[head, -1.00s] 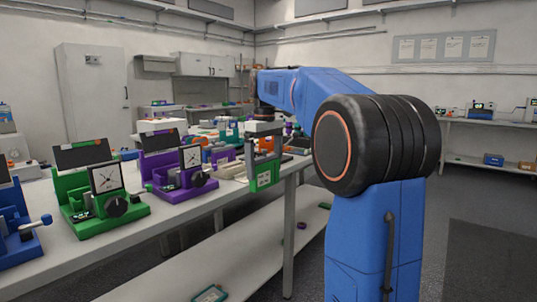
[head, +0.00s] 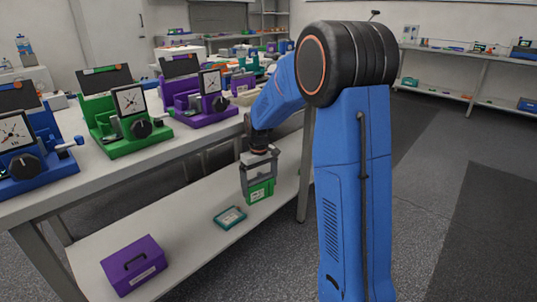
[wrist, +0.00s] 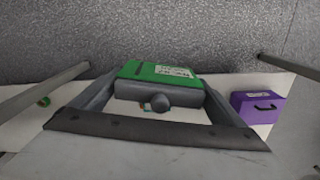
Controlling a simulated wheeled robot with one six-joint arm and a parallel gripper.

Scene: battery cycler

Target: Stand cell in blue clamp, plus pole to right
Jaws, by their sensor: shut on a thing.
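My gripper (head: 260,170) is shut on a green block (head: 260,191) with a white label, just over the lower shelf. In the wrist view the block (wrist: 160,70) sits between the two fingers, with a dark round knob on its grey near side. I cannot tell whether it is the cell, which pole is which, or whether it touches the shelf. The blue clamp (head: 40,170), with a round dial and a black knob, stands on the tabletop at the far left, well apart from my gripper. Its holding place is too small to make out.
A green clamp (head: 130,145) and a purple clamp (head: 205,118) stand along the table edge. On the lower shelf (head: 185,225) lie a teal-edged flat thing (head: 230,217) and a purple box with a handle (head: 133,265). A table leg (head: 307,165) stands right of my gripper.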

